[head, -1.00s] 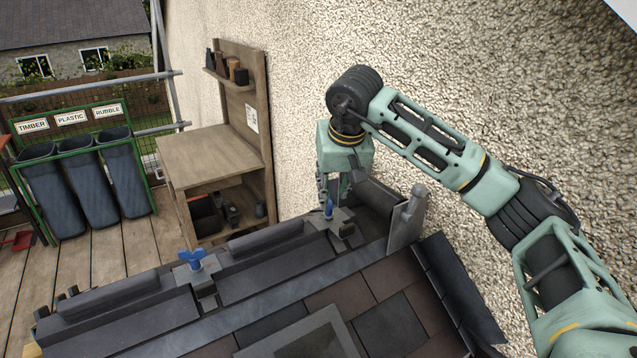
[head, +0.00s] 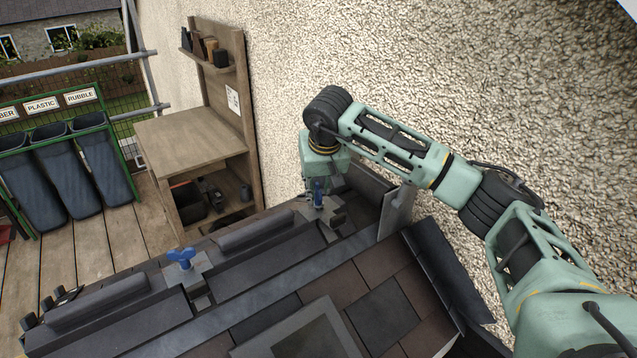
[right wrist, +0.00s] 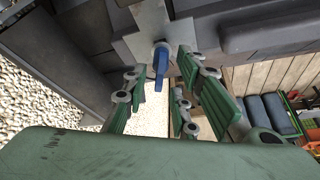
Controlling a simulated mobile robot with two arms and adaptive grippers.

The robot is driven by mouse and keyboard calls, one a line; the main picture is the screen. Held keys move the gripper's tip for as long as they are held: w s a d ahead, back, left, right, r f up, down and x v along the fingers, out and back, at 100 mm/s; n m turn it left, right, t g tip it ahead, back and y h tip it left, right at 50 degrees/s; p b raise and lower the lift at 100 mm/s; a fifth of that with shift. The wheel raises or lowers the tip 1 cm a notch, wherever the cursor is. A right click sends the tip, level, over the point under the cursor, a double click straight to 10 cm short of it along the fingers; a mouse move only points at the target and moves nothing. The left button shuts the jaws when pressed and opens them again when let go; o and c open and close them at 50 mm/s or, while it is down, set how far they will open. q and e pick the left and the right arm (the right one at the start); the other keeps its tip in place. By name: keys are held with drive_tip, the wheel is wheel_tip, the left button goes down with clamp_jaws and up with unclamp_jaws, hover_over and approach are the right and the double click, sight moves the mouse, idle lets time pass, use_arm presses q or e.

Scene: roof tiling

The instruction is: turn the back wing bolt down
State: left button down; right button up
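The back wing bolt (head: 318,192) is blue and stands in a grey metal bracket (head: 325,214) near the wall end of the roof ridge. It also shows in the right wrist view (right wrist: 161,66), its wings seen almost edge-on. My right gripper (right wrist: 166,78) is open, with its green-padded fingers spread around the line to the bolt. No finger clearly touches the bolt. In the head view the fingers are mostly hidden beside and behind the bolt, under the gripper's pale green body. My left gripper is not in view.
A second blue wing bolt (head: 182,257) stands in its own bracket at the nearer left part of the ridge. The rough wall (head: 440,70) rises close behind my right arm. A wooden workbench (head: 185,138) and dark bins (head: 68,175) stand at the left.

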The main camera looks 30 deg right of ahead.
drive_tip(key=shift+s, duration=0.1)
drive_tip(key=shift+c, duration=0.4)
drive_tip(key=c, duration=0.6)
clamp_jaws()
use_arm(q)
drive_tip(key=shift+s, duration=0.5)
